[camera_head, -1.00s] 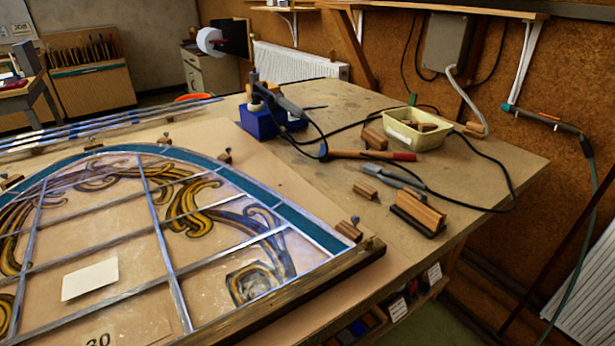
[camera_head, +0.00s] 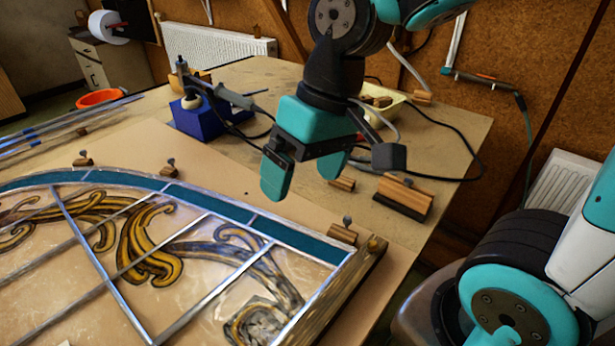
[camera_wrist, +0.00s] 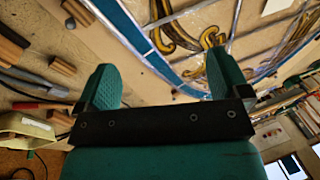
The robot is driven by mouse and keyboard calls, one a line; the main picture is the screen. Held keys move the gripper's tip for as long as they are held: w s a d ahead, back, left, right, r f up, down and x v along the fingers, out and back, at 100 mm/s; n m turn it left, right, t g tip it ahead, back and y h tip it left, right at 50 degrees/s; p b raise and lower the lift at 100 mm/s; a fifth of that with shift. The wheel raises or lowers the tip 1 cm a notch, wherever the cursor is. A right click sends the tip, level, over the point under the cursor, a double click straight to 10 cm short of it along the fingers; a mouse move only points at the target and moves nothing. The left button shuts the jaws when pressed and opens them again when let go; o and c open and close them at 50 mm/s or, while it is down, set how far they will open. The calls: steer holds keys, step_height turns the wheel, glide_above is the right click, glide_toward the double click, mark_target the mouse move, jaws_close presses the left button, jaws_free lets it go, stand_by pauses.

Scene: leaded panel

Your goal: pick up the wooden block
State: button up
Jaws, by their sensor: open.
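Several wooden blocks are in view, and I cannot tell which one the task names. A small bare block (camera_head: 343,184) lies on the bench just right of my gripper (camera_head: 304,178), partly hidden behind it in the head view. A larger block on a black base (camera_head: 403,195) sits further right. In the wrist view the small block (camera_wrist: 62,65) and the larger block (camera_wrist: 10,46) lie left of my gripper (camera_wrist: 164,82). My gripper is open and empty, with its teal fingers apart above the bench, touching no block.
The leaded panel (camera_head: 205,222) fills the front left, with small blocks such as this one (camera_head: 342,233) along its edge. A blue box (camera_head: 197,118) with a soldering iron stands behind. A yellow tray (camera_head: 390,106) holding blocks and a black cable are at the back right.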

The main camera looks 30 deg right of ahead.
steer(key=w+d+m+h, duration=0.2)
steer(key=w+d+m, duration=0.6)
steer(key=w+d, duration=0.15)
steer(key=m+h+p, duration=0.1)
steer(key=m+p, duration=0.2)
steer(key=m, duration=0.4)
glide_above(343, 178)
steer(key=shift+g, duration=0.3)
step_height(343, 178, down, 13)
steer(key=shift+w+f, duration=0.1)
steer(key=shift+f, duration=0.05)
steer(key=shift+f+p, duration=0.55)
steer(key=shift+f, duration=2.55)
steer(key=shift+c, duration=0.4)
steer(key=c, duration=0.9)
